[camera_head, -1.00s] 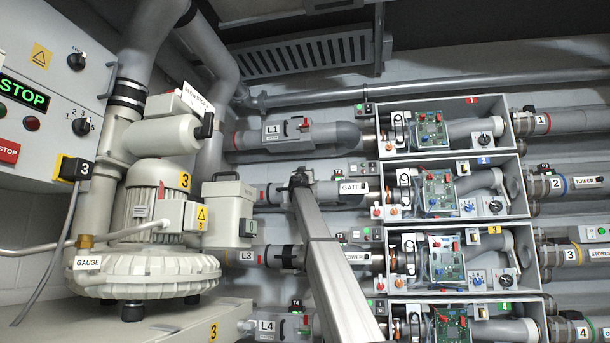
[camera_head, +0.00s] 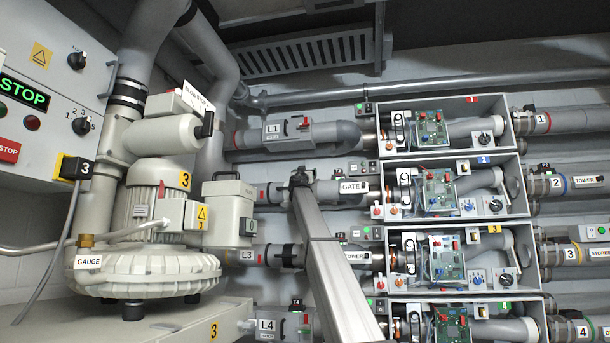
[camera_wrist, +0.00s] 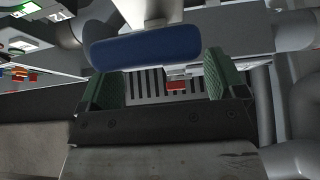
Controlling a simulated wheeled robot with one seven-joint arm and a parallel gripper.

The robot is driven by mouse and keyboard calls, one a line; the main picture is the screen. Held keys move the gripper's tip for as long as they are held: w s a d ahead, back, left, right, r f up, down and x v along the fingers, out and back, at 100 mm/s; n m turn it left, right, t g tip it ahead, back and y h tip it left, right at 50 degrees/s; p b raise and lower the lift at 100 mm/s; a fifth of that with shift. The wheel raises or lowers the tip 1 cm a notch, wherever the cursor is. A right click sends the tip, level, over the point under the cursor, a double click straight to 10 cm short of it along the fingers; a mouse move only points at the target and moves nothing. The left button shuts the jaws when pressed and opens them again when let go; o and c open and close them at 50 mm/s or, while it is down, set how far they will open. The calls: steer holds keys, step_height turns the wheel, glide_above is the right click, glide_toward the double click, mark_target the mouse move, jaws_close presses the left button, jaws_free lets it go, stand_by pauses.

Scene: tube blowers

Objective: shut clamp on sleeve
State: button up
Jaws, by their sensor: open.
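In the wrist view, my gripper (camera_wrist: 160,82) is open, with one green pad at the left and one at the right and nothing held between them. A dark blue rounded bar (camera_wrist: 146,46), which looks like a lever handle, lies across the picture just above the pads, on a pale stem (camera_wrist: 150,10). I cannot tell whether the pads touch it. In the head view, the end of my arm, with my gripper (camera_head: 299,179), is at the GATE pipe row (camera_head: 330,190). My arm hides part of the pipes there. The clamp and sleeve cannot be made out clearly.
A slotted grille (camera_head: 305,52) is above. Grey pipework (camera_wrist: 300,105) is close at the wrist view's right.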

steer(key=v, duration=1)
steer(key=shift+s+f, duration=0.2)
steer(key=shift+s, duration=0.1)
steer(key=shift+a, duration=0.1)
